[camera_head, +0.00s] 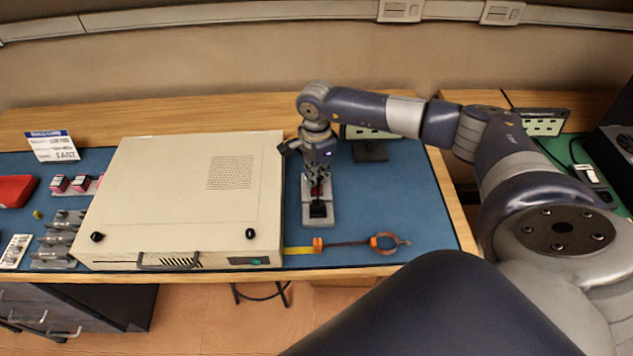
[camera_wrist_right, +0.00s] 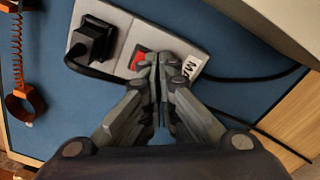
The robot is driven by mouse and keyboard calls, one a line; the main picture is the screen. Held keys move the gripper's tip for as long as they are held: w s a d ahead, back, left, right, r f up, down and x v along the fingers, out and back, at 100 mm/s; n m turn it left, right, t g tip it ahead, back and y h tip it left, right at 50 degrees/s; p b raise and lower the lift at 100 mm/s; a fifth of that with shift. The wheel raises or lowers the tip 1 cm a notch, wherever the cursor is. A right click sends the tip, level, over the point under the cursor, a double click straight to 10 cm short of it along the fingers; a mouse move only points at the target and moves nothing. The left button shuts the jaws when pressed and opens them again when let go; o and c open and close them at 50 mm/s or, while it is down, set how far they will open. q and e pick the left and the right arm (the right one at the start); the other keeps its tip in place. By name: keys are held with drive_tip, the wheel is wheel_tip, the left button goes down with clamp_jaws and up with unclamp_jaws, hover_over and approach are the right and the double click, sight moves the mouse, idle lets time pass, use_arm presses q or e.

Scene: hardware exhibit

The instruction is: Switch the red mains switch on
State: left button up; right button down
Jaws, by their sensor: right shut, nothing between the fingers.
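The red mains switch (camera_wrist_right: 138,60) sits on a pale grey power strip (camera_wrist_right: 124,22), between a black plug and a white label reading "MA". In the head view the strip (camera_head: 307,214) lies on the blue mat, right of the beige case. My right gripper (camera_wrist_right: 158,62) is shut and empty, pointing down at the strip; it also shows in the head view (camera_head: 316,182). Its fingertips overlap the right edge of the switch in the wrist view. I cannot tell whether they touch it or which way the rocker is tilted. My left gripper is not in view.
The black plug (camera_wrist_right: 92,42) and its cable occupy one end of the strip. A large beige case (camera_head: 165,195) stands close on the left. An orange-ended wrist strap (camera_head: 383,242) lies in front. A small dark stand (camera_head: 370,151) is behind. The mat is clear to the right.

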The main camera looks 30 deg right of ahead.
drive_tip(key=shift+r+p, duration=2)
drive_tip(key=shift+r, duration=1.45)
drive_tip(key=shift+f, duration=0.1)
